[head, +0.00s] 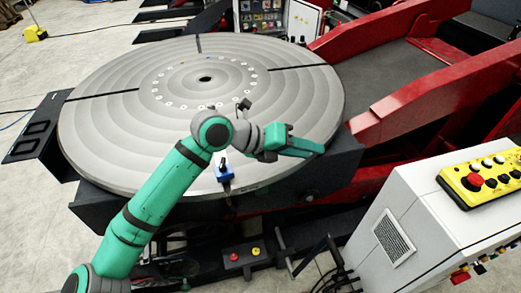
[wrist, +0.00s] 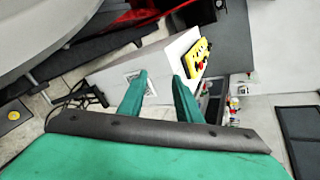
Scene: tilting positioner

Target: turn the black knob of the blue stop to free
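The blue stop (head: 224,172) is a small blue block at the near rim of the round grey table (head: 110,120) in the head view. A small dark part stands on top of it and another dark part hangs below; which is the black knob, and how it is turned, is too small to tell. My gripper (head: 312,146) is above the table's near right edge, to the right of and apart from the stop, pointing right. In the wrist view its two green fingers (wrist: 160,82) stand apart with nothing between them. The stop does not show in the wrist view.
A white cabinet (head: 405,235) with a yellow button panel (head: 485,178) stands at the right; both also show in the wrist view. Red frame arms (head: 420,105) flank the table on the right.

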